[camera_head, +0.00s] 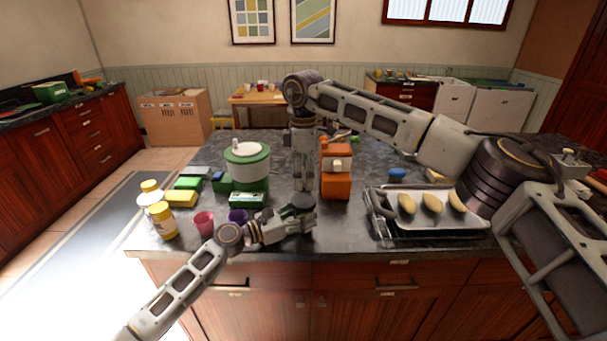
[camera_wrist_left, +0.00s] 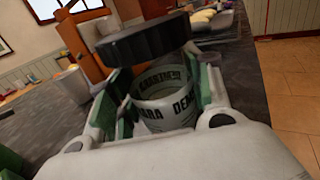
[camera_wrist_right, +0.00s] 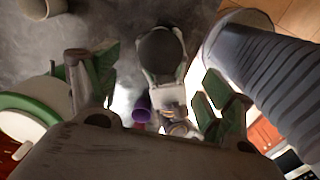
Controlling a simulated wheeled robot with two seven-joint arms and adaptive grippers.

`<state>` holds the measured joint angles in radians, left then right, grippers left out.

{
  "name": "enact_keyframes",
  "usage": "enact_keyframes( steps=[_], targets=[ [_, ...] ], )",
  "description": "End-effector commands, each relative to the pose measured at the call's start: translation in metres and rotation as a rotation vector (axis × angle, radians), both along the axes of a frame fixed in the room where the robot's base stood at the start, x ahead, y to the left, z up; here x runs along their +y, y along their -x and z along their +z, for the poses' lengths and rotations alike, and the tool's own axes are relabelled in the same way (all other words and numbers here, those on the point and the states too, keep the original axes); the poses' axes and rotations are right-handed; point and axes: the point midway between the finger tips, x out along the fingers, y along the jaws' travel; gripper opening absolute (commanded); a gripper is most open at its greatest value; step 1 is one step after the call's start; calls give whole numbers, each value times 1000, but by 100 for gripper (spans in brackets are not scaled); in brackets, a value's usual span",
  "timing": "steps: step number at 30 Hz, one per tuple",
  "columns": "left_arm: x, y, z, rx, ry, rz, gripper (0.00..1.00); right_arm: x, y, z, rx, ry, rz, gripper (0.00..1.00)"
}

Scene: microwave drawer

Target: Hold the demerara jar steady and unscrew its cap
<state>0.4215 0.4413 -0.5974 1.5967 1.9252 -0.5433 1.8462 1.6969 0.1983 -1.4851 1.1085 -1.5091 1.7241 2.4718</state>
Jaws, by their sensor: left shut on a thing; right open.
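The demerara jar (camera_wrist_left: 168,108) has a pale label with dark lettering in the left wrist view. My left gripper (camera_head: 300,222) is shut around its body above the counter's front edge. The dark round cap (camera_wrist_left: 143,44) is above the label; whether it is seated or loose I cannot tell. The cap also shows in the head view (camera_head: 298,201) and the right wrist view (camera_wrist_right: 160,50). My right gripper (camera_head: 303,188) points down above the cap, open and empty. Its green-padded fingers (camera_wrist_right: 155,85) are spread in the right wrist view, with the cap beyond them.
An orange machine (camera_head: 337,172) stands close to the right of my right gripper. A white-and-green canister (camera_head: 247,166) is to the left. A red cup (camera_head: 204,223) and a purple cup (camera_head: 238,215) stand near my left wrist. A tray (camera_head: 425,222) holds several oblong items at right.

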Motion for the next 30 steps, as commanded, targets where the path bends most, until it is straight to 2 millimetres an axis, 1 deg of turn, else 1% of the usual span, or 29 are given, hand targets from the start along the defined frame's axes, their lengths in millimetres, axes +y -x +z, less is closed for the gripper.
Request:
enact_keyframes(
  steps=[17, 23, 30],
  targets=[
    [0, 0, 0, 0, 0, 0, 0, 0, 0, -3, 1, 0, -20, 81],
    [0, 0, 0, 0, 0, 0, 0, 0, 0, -14, 3, 1, -19, 81],
    [0, 0, 0, 0, 0, 0, 0, -1, 0, -40, 3, 2, -20, 81]
  ],
)
